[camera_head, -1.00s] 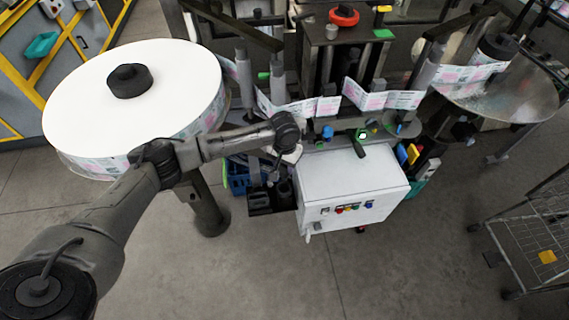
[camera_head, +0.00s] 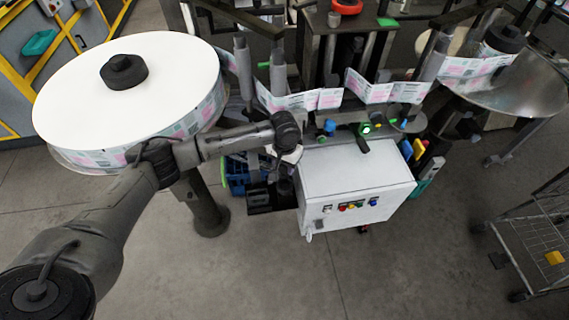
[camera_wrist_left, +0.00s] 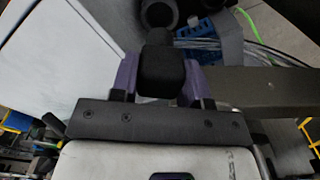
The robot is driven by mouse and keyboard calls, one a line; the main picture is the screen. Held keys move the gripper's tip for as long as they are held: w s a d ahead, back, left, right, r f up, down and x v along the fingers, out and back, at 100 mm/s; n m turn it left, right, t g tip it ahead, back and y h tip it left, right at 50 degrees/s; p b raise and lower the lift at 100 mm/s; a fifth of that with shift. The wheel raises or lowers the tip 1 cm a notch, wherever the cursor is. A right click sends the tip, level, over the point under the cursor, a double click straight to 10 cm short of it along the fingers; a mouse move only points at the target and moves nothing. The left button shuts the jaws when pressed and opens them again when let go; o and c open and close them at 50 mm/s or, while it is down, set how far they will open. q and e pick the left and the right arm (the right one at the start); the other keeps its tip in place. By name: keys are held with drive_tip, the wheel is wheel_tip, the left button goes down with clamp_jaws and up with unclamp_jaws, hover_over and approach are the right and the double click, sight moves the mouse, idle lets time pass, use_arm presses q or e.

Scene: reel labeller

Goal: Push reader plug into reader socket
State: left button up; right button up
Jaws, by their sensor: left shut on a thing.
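My left gripper (camera_head: 272,163) hangs from the wrist just left of the white cabinet; its fingers are small and partly hidden there. In the left wrist view its purple fingers (camera_wrist_left: 159,84) are closed on a black block, which appears to be the reader plug (camera_wrist_left: 162,68). A dark cylindrical part lies beyond the block, and I cannot tell if it belongs to the plug. A dark round opening (camera_wrist_left: 163,12) shows at the top of that view; I cannot tell whether it is the reader socket. The socket is not clearly identifiable in the head view. My right gripper is not in view.
The white cabinet (camera_head: 352,184) with coloured buttons stands right of the gripper. A black holder (camera_head: 262,200) and a blue crate (camera_head: 236,180) are below and beside it. A large white reel (camera_head: 170,85) is at left. A wire cart (camera_head: 530,235) stands at right; floor in front is clear.

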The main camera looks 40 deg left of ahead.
use_arm(q)
drive_tip(key=shift+f+b, duration=0.3)
drive_tip(key=shift+f, duration=1.5)
drive_tip(key=shift+f+b, duration=0.3)
drive_tip(key=shift+f, duration=1.8)
drive_tip(key=shift+f, duration=0.1)
drive_tip(key=shift+p, duration=0.5)
drive_tip(key=shift+f, duration=0.1)
drive_tip(key=shift+f+p, duration=0.1)
drive_tip(key=shift+p, duration=0.45)
idle(0.4)
